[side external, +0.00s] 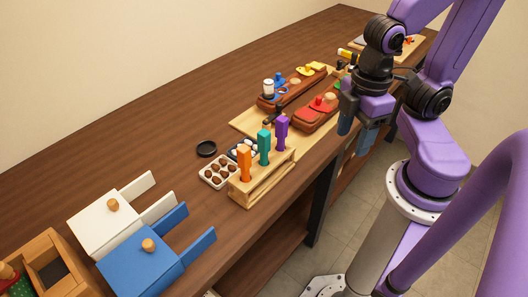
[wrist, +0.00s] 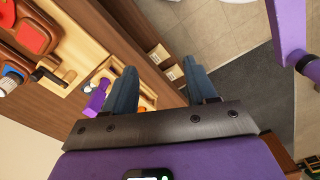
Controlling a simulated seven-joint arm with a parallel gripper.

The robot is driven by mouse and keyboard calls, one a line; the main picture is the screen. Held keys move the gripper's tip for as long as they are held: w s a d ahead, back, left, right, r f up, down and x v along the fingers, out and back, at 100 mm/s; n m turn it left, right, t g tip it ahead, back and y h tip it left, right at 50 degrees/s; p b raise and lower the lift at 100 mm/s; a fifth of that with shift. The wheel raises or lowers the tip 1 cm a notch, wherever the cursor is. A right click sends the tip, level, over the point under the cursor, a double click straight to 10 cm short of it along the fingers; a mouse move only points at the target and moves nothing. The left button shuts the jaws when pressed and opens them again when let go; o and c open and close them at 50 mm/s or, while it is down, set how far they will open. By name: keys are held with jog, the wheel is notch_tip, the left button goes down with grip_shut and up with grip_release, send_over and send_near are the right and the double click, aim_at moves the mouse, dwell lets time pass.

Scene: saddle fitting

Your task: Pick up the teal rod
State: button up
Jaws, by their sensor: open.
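The teal rod (side external: 264,146) stands upright in a light wooden rack (side external: 262,183), between an orange rod (side external: 244,163) and a purple rod (side external: 281,131). My gripper (side external: 353,144) is open and empty, to the right of the rack in the side view and apart from the rods. In the wrist view its two blue-grey fingers (wrist: 160,68) are spread, with the floor and part of the bench between them. The purple rod (wrist: 97,97) shows left of the left finger there. I cannot make out the teal rod in the wrist view.
Behind the rack are a box of brown round pieces (side external: 219,172), a black ring (side external: 207,149) and a wooden board with brown trays (side external: 318,113). White (side external: 107,222) and blue (side external: 143,263) boxes stand at front left. The bench's front edge runs beside the rack.

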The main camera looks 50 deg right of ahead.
notch_tip(320, 180, up, 10)
jog(key=n, duration=0.5)
send_over(264, 132)
notch_tip(264, 132, down, 17)
grip_shut()
dwell(0.4)
